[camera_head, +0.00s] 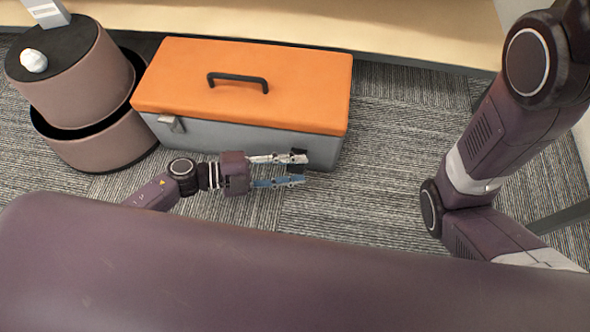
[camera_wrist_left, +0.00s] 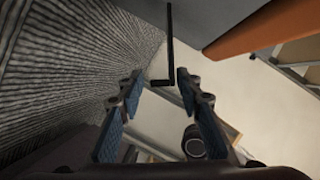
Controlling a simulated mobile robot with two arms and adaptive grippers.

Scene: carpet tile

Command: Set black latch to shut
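A toolbox has an orange lid (camera_head: 240,82) lying closed on a grey body (camera_head: 225,136). The black latch (camera_head: 298,154) is on the front near the right end, partly hidden by my gripper. My left gripper (camera_head: 298,169) is open at the toolbox front, fingers pointing right, with the latch close to its fingertips. In the left wrist view, the latch (camera_wrist_left: 168,45) is a thin black L-shape, sticking out from the grey body and lying ahead of the gap between the open fingers (camera_wrist_left: 157,84). I cannot tell whether they touch it. My right gripper is out of view.
A grey latch (camera_head: 171,124) is on the toolbox's front left. A round brown container (camera_head: 90,85) with a dark top and a small white object (camera_head: 33,60) stands at left. A wooden surface (camera_head: 330,25) runs behind. Carpet (camera_head: 400,130) right of the toolbox is clear.

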